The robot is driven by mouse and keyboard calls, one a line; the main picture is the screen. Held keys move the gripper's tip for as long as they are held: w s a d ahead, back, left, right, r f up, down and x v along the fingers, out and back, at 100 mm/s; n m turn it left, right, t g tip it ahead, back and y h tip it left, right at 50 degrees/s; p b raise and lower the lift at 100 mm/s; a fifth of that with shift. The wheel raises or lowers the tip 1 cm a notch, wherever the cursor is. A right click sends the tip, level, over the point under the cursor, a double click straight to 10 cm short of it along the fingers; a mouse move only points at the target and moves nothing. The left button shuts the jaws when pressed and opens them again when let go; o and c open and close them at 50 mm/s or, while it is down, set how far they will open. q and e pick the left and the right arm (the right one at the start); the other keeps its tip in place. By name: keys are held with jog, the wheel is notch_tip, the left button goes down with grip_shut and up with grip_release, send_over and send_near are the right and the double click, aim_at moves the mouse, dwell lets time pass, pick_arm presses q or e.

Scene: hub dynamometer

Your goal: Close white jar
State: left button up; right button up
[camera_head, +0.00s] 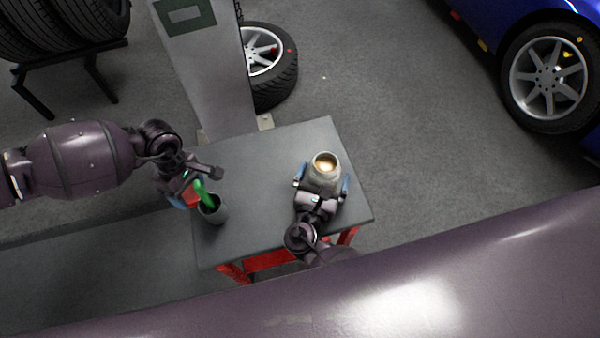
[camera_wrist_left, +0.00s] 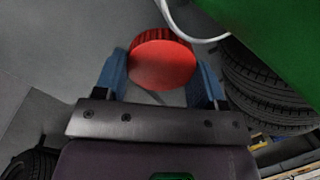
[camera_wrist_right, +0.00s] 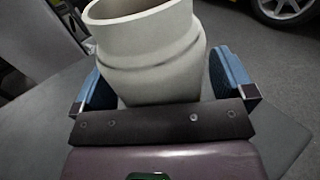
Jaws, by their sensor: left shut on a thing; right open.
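The white jar (camera_head: 324,173) stands upright on the table with its mouth open and no lid on it. In the right wrist view the jar (camera_wrist_right: 150,50) is between the two blue fingers of my right gripper (camera_wrist_right: 162,85), which is open around it; I cannot tell whether either finger touches. My left gripper (camera_wrist_left: 160,76) is shut on a round red lid (camera_wrist_left: 163,62) with a ridged rim. In the head view the red lid (camera_head: 192,197) is partly hidden, at the table's left edge, well left of the jar.
A grey cup (camera_head: 212,211) holding a green object (camera_head: 202,192) stands beside my left gripper on the dark tabletop (camera_head: 260,215). The tabletop between cup and jar is clear. A grey column (camera_head: 205,70) and a wheel (camera_head: 268,65) stand behind the table.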

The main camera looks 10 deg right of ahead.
jog(key=c, duration=1.2)
pick_arm(q)
jog(key=shift+r, duration=0.1)
pick_arm(e)
jog(key=shift+r, duration=0.1)
pick_arm(q)
jog(key=w+r+t+p, duration=0.1)
jog(key=w+r+p, duration=0.1)
jog(key=r, duration=0.5)
jog(key=w+r+t+p, duration=0.1)
jog(key=r+p, duration=0.3)
jog(key=r, duration=0.4)
jog(key=shift+w+p, duration=0.3)
jog(key=shift+w, duration=0.05)
pick_arm(e)
jog(key=shift+r, duration=9.95)
jog(key=o, duration=0.5)
jog(key=c, duration=0.7)
